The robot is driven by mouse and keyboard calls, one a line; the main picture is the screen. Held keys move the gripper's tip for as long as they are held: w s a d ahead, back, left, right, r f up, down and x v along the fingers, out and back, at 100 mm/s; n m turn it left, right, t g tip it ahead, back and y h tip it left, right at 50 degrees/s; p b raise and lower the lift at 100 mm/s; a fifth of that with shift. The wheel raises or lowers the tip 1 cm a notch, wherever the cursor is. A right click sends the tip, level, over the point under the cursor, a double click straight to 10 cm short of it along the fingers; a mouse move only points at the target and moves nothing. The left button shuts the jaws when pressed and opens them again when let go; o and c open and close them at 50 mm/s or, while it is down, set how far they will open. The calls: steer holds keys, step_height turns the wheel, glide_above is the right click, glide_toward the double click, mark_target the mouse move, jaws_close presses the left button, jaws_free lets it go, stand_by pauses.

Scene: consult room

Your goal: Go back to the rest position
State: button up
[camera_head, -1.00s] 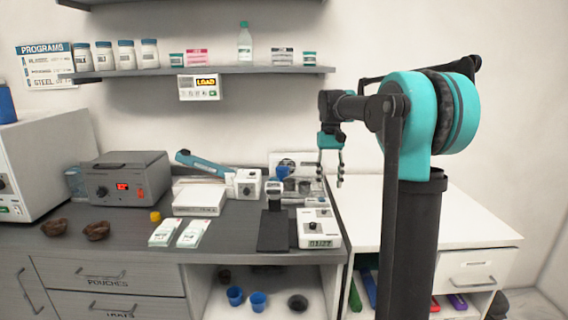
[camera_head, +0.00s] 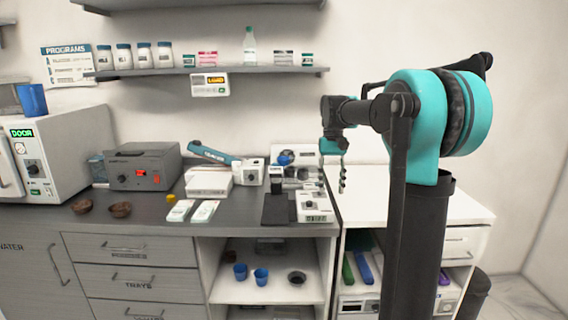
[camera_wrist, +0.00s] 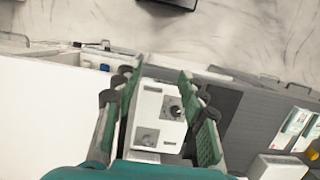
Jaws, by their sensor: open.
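My gripper (camera_head: 342,178) hangs fingers down in the head view, above the seam between the grey counter (camera_head: 130,222) and the white cabinet top (camera_head: 375,200). In the wrist view my gripper (camera_wrist: 165,120) has its two green-padded fingers spread apart. Between them, below, shows a white device with a dark knob (camera_wrist: 158,112); nothing is held.
A white box with a digital display (camera_head: 314,206) and a dark pad (camera_head: 277,209) lie near the counter's right end. A shelf (camera_head: 210,71) with bottles hangs above.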

steer(key=s+d+f+t, duration=0.2)
steer(key=s+f+t, duration=0.1)
steer(key=s+f, duration=0.9)
steer(key=s+d+f+t, duration=0.1)
steer(key=s+f+t, duration=0.2)
steer(key=s+f, duration=0.8)
steer(key=shift+s+d+f+t, duration=0.35)
steer(key=shift+d+f+t, duration=0.05)
steer(key=shift+f, duration=0.25)
